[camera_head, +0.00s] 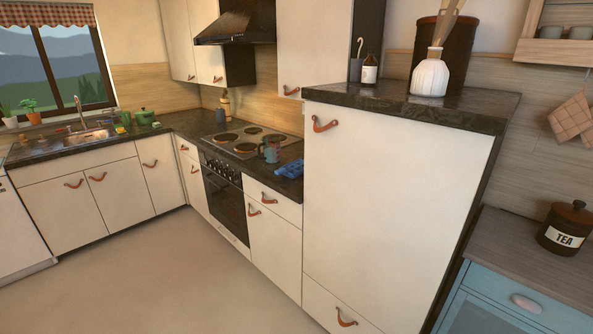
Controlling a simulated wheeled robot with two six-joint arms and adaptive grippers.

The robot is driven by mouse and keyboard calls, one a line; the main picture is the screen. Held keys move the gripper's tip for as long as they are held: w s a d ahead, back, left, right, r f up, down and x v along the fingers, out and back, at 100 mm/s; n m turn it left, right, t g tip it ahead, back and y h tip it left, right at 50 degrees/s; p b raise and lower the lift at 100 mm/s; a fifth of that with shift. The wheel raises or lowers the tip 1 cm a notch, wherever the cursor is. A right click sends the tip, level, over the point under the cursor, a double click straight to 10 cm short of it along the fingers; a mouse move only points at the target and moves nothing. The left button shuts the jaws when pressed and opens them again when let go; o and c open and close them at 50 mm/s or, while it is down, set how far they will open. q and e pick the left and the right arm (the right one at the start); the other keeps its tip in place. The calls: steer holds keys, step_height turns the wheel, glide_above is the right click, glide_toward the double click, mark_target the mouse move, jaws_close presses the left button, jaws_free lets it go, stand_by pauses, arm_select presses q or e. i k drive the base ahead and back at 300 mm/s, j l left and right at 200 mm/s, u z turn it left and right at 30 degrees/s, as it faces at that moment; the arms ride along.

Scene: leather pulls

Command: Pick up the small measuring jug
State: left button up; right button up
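A small jug-like vessel (270,150), bluish grey with some reddish colour, stands at the right front of the stove top, close to the worktop beside it. It looks like the small measuring jug, but it is too small in the picture to be sure of its markings or handle. Neither of my grippers shows in the head view.
A blue item (289,169) lies on the worktop right of the jug. The oven (226,205) is below the hob. A tall white cabinet (385,210) stands nearer on the right. A tea jar (566,230) sits on a blue cabinet. The floor (150,280) is clear.

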mark_target(272, 143)
steer(key=i+j+z, duration=0.4)
steer(key=i+j, duration=0.65)
